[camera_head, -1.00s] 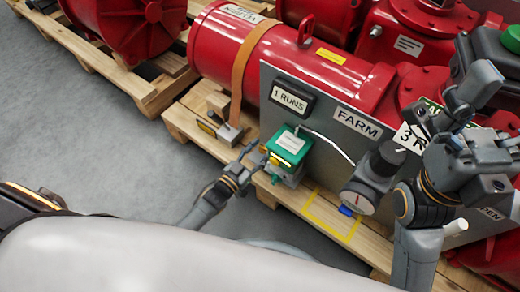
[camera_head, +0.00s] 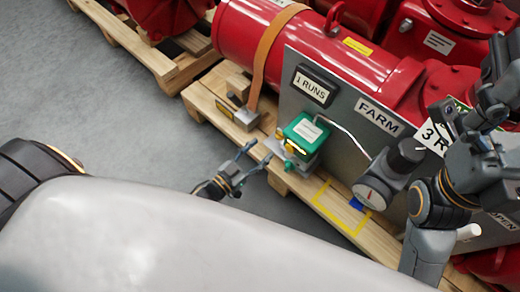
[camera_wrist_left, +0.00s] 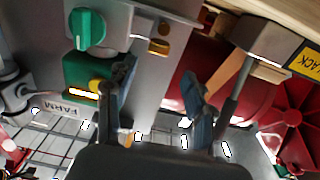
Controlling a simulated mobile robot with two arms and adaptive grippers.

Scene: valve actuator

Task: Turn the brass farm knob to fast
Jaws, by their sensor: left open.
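A green-topped control box (camera_head: 307,131) sits low on the front of the grey panel, beside the FARM label (camera_head: 380,118). Brass-coloured parts (camera_head: 297,151) show on its near side, with a green knob (camera_head: 289,166) close by. In the left wrist view the green box (camera_wrist_left: 84,70) carries a brass piece (camera_wrist_left: 101,86), and the green knob (camera_wrist_left: 87,28) is above it. Which brass piece is the farm knob, and its setting, I cannot tell. My left gripper (camera_head: 259,152) is open and empty, just left of the box. My right gripper (camera_head: 500,75) is partly cut off at the right edge.
The grey panel (camera_head: 338,140) and red actuator (camera_head: 290,48) stand on a wooden pallet (camera_head: 214,102). Grey floor (camera_head: 110,120) is clear at left.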

